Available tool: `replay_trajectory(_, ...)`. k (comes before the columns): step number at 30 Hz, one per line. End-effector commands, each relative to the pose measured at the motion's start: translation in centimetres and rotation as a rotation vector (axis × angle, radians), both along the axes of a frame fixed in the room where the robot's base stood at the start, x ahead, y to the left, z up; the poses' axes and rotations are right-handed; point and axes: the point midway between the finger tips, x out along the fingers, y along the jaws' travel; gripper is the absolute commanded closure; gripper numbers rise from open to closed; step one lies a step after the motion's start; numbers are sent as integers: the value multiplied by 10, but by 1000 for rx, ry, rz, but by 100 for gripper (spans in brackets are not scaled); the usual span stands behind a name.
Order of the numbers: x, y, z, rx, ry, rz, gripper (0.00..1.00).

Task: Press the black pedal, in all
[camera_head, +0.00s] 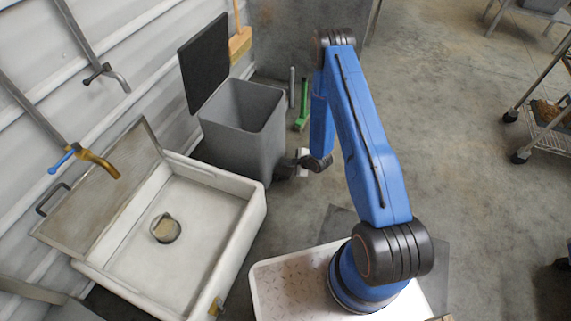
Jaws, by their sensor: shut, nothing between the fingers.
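A grey bin (240,135) stands left of my arm, with its black lid (205,62) raised upright at the back left. The bin is open at the top and its inside looks dark. My gripper (284,170) is low beside the bin's right-hand lower side. It is shut and empty, its fingertips pointing left toward the foot of the bin. I cannot make out the black pedal apart from the dark gripper there. I cannot tell whether the gripper touches the pedal or the bin.
A white sink (225,240) with a raised metal lid (100,200) stands left, with taps on the wall above it. A wheeled rack (540,135) stands right. The concrete floor between is clear.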

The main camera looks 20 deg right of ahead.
Motion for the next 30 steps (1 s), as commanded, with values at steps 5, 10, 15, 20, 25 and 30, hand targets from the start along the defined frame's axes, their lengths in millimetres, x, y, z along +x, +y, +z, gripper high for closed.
replay_trajectory(5, 0, 0, -1, 0, 2, -1, 100)
replay_trajectory(10, 0, 0, -1, 0, 2, -1, 100)
replay_trajectory(15, 0, 0, 3, 0, 1, -1, 100)
replay_trajectory(20, 0, 0, 11, 0, 1, -1, 100)
replay_trajectory(25, 0, 0, 19, 0, 1, -1, 100)
replay_trajectory(30, 0, 0, 27, -1, 1, 0, 100)
